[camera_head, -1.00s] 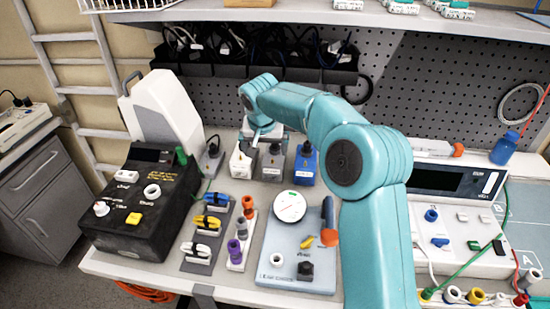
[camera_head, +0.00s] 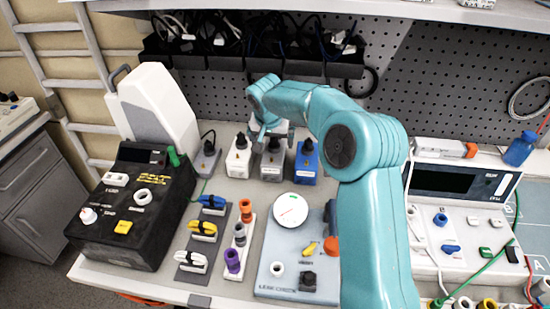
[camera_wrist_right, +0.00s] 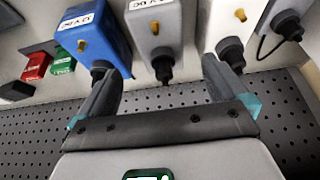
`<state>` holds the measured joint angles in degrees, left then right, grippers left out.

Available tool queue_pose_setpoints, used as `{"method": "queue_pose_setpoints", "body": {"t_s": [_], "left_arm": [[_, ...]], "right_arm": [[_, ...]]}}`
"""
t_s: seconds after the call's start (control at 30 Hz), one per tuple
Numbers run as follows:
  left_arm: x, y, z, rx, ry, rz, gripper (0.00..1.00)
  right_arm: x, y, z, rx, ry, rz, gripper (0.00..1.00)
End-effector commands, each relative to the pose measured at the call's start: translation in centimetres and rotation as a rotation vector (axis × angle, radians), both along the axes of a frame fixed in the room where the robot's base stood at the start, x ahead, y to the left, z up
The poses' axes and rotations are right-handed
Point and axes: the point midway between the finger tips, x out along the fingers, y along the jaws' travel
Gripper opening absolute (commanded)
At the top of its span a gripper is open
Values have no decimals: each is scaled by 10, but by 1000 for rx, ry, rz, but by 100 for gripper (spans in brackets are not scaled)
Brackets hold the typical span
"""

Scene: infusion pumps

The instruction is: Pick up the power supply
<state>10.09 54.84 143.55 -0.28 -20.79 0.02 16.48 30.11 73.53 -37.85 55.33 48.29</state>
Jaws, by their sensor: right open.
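Three small power supply boxes stand in a row on the bench: a white one (camera_head: 238,163), a grey one (camera_head: 272,165) and a blue one (camera_head: 306,162). Each has a black plug at one end. In the right wrist view, the blue box (camera_wrist_right: 92,35) is at left, the grey box (camera_wrist_right: 154,28) in the middle and the white box (camera_wrist_right: 232,22) at right; labels ending in "DC" show on the blue and grey. My right gripper (camera_head: 270,132) is open and empty at the grey box, its fingers (camera_wrist_right: 160,72) either side of that box's plug, contact unclear. My left gripper is out of view.
A black device (camera_head: 135,205) stands left, a pale-blue leak checker (camera_head: 290,265) in front and a white console (camera_head: 465,215) right. Connector racks (camera_head: 205,235) stand between the first two. The pegboard (camera_head: 440,95) with hanging cables is close behind.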

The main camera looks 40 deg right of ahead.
Motion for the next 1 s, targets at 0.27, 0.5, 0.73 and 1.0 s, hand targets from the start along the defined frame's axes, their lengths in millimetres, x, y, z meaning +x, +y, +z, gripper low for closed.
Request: {"method": "queue_pose_setpoints", "body": {"t_s": [0.27,0.5,0.73,1.0], "left_arm": [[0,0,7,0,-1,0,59],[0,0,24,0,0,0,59],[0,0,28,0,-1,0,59],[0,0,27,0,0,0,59]], "right_arm": [[11,-12,-37,1,0,-1,100],[16,-25,-62,2,4,-1,100],[22,-32,-86,2,1,1,100],[23,-32,-87,2,-1,2,77]]}}
